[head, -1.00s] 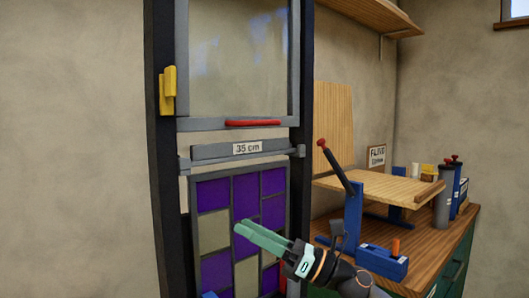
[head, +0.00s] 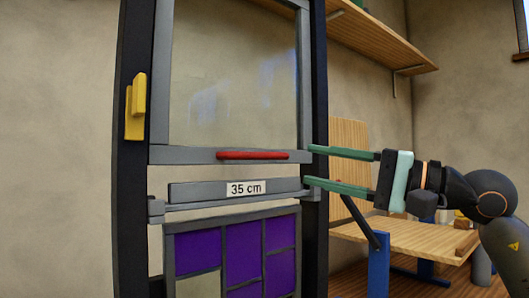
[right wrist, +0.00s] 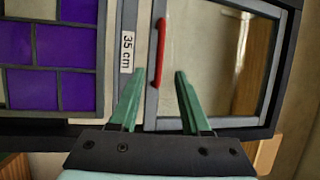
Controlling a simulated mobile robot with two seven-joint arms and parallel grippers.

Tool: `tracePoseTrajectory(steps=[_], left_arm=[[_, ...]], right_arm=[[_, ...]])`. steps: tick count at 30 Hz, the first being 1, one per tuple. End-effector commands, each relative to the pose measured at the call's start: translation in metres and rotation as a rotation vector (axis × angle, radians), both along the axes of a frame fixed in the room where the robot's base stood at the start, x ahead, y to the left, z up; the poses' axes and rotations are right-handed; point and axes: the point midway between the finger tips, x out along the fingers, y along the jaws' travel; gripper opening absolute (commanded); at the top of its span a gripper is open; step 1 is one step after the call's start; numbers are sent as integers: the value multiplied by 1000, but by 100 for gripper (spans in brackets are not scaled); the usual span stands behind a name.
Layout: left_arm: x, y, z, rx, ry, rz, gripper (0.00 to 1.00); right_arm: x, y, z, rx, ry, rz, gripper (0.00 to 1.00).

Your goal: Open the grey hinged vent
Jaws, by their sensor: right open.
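The grey vent (head: 185,155) is a grey frame around a clear pane, with a red bar handle (head: 252,155) along its bottom rail. It looks shut. My right gripper (head: 310,166) is open and empty, pointing left, its fingertips at the dark right post and right of the handle's end. In the right wrist view, the fingertips (right wrist: 159,75) lie either side of the handle's near end (right wrist: 160,55); I cannot tell the depth between them. The right wrist view also shows the vent frame (right wrist: 148,103). My left gripper is not in view.
Below the vent is a grey bar labelled 35 cm (head: 205,191), then a purple leaded panel (head: 243,252). A yellow block (head: 136,107) sits on the dark left post.

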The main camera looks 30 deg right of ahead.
Motion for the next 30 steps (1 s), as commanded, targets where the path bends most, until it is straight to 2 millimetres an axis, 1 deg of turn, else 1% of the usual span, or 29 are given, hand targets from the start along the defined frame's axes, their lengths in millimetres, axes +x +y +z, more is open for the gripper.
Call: tracePoseTrajectory(steps=[1, 5, 12, 18, 24, 30], left_arm=[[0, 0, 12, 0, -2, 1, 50], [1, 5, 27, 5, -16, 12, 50], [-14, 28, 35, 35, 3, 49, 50], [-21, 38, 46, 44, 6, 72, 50], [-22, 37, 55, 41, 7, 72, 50], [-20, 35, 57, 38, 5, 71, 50]], right_arm=[[8, 5, 7, -2, 4, 1, 47], [27, 15, 12, -1, 5, 3, 47], [57, 30, 18, 5, 2, 5, 47], [77, 41, 21, 7, 1, 7, 47], [90, 47, 20, 6, 1, 5, 47], [93, 49, 18, 4, 2, 4, 47]])
